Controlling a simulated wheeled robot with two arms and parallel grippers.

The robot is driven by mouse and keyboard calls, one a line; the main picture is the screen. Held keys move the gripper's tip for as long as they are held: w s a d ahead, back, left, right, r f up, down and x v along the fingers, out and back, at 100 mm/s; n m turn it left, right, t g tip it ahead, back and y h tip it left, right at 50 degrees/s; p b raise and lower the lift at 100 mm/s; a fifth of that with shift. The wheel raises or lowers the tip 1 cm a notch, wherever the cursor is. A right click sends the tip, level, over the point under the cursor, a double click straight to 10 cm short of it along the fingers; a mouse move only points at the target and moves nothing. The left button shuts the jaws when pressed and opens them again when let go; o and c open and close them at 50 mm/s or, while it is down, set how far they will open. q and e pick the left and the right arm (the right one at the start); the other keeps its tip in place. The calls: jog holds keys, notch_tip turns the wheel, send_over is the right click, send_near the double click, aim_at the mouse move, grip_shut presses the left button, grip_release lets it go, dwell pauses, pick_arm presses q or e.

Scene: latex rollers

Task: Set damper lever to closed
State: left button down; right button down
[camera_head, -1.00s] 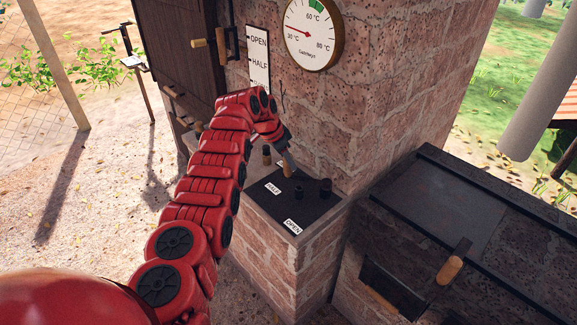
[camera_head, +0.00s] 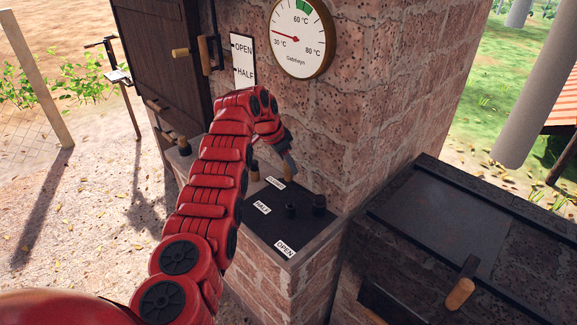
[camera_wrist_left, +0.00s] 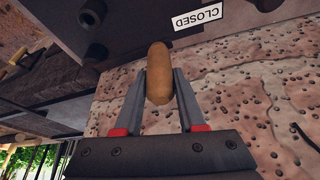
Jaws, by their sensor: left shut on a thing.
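The damper lever's wooden handle (camera_head: 289,172) is at the back of a dark plate (camera_head: 250,222) on the brick ledge. The plate carries the labels CLOSED (camera_head: 275,183), HALF (camera_head: 262,207) and OPEN (camera_head: 285,249). The handle is just right of and behind the CLOSED label. My left gripper (camera_wrist_left: 159,88) is shut on the handle (camera_wrist_left: 159,60), with a finger on each side. The CLOSED label (camera_wrist_left: 198,17) shows close by in the left wrist view. The lever's lower part is hidden. My right gripper is out of view.
The brick wall (camera_head: 330,125) rises right behind. A dial gauge (camera_head: 302,37) and an OPEN/HALF sign (camera_head: 243,62) hang above.

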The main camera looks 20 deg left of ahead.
pick_arm(q)
jog(key=shift+w, duration=0.25)
dwell(0.3)
jog(key=c, duration=0.5)
grip_release()
jog(key=v, duration=1.7)
jog(key=shift+b, duration=0.35)
jog(key=shift+s+r, duration=0.1)
